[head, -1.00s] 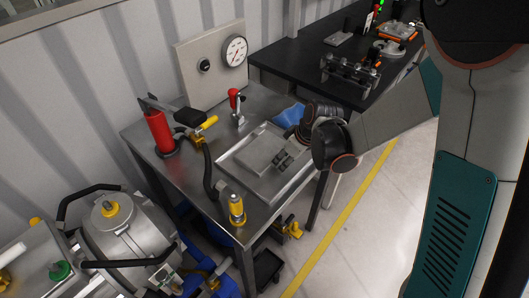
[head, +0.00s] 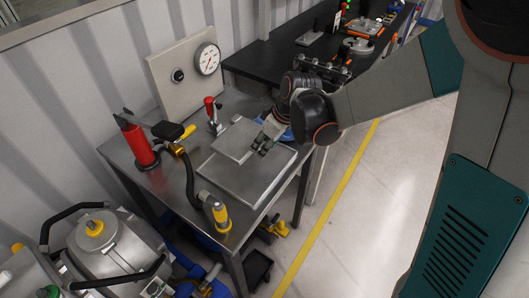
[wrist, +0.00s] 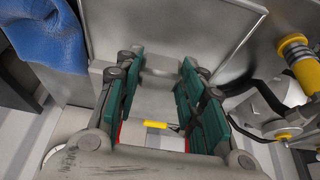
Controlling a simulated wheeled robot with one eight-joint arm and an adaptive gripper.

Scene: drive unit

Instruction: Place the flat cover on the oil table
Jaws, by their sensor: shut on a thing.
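The flat cover (head: 238,137) is a grey square metal plate over the back part of the shallow tray on the oil table (head: 172,182). My gripper (head: 263,146) reaches in from the right and is shut on the cover's near right side. In the wrist view, my gripper's green-padded fingers (wrist: 160,90) stand on either side of grey metal. The cover seems raised above the tray (head: 238,186), whose front part shows bare. The cover hides the tray's back corner, so the exact gap cannot be told.
A red cylinder (head: 138,146), a red-handled clamp (head: 213,116) and a yellow-ended hose (head: 220,214) stand on the table. A gauge panel (head: 185,75) rises behind. A blue cloth (wrist: 48,38) lies close to my gripper. A black bench (head: 265,65) is behind.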

